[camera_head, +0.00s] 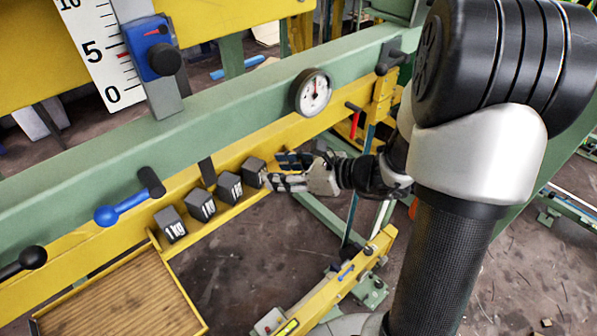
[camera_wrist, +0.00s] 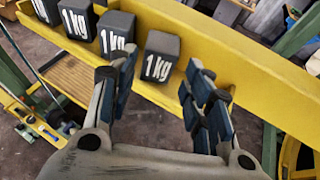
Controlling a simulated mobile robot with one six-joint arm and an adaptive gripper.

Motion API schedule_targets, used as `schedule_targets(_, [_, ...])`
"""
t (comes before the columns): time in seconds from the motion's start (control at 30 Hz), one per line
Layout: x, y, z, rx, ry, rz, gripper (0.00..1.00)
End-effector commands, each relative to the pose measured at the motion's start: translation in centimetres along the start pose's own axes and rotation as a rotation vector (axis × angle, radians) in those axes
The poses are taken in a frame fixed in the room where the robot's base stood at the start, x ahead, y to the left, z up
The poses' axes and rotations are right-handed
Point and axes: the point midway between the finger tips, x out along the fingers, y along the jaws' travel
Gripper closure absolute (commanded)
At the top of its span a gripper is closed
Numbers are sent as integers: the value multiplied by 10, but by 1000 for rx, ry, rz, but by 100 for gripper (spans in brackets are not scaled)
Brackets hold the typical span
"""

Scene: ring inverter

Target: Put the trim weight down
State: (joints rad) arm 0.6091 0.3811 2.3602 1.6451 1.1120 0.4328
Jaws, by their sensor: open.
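Several dark grey block weights marked 1 kg stand in a row on the yellow ledge (camera_head: 215,232). The rightmost weight (camera_head: 253,171) is the one closest to my gripper (camera_head: 280,171). In the wrist view, my gripper (camera_wrist: 155,78) is open, with a finger on each side of the view. That same weight (camera_wrist: 161,58) sits on the yellow beam (camera_wrist: 235,70), just beyond and between the fingertips, with a gap on the right. The neighbouring weight (camera_wrist: 117,34) is close beside the left finger, which partly covers it. Nothing is held.
A wooden-slatted tray (camera_head: 125,300) lies at lower left. A round gauge (camera_head: 312,92) and a red-handled lever (camera_head: 354,122) are right of the weights. Open floor shows below.

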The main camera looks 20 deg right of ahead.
Motion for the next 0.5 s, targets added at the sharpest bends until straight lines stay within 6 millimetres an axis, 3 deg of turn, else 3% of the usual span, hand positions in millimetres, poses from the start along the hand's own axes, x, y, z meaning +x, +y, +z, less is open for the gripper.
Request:
schedule_targets(0.2, [-41,-1,0,1,1,-4,55])
schedule_targets(0.5, [-57,0,0,1,1,1,55])
